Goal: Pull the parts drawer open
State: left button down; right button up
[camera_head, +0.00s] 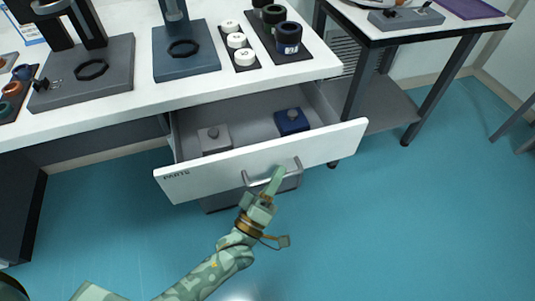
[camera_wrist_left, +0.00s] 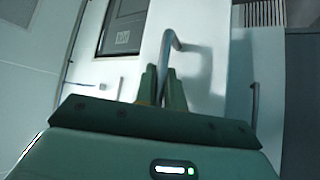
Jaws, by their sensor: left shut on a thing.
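The parts drawer (camera_head: 225,173) is a white-fronted drawer under the white table, marked "PARTS" at its left end. It stands pulled out, with its inside in view. Its grey bar handle (camera_head: 247,180) is on the front. My left gripper (camera_head: 275,178) is at the right part of this handle and shut on it. In the left wrist view the two fingers (camera_wrist_left: 162,88) close around the lower part of the handle bar (camera_wrist_left: 167,50). My right gripper is in neither view.
A grey block (camera_head: 214,140) and a blue block (camera_head: 291,122) with knobs lie in the drawer. A second table (camera_head: 400,38) stands at the right. The blue floor (camera_head: 400,220) in front is clear.

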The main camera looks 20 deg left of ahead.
pick_arm(q)
jog(key=s+d+p, duration=0.1)
jog(key=s+d, duration=0.6)
jog(key=s, duration=0.3)
jog(key=shift+s+f, duration=0.15)
jog(key=shift+s, duration=0.2)
jog(key=c, duration=1.8)
grip_release()
jog(key=shift+o, duration=0.2)
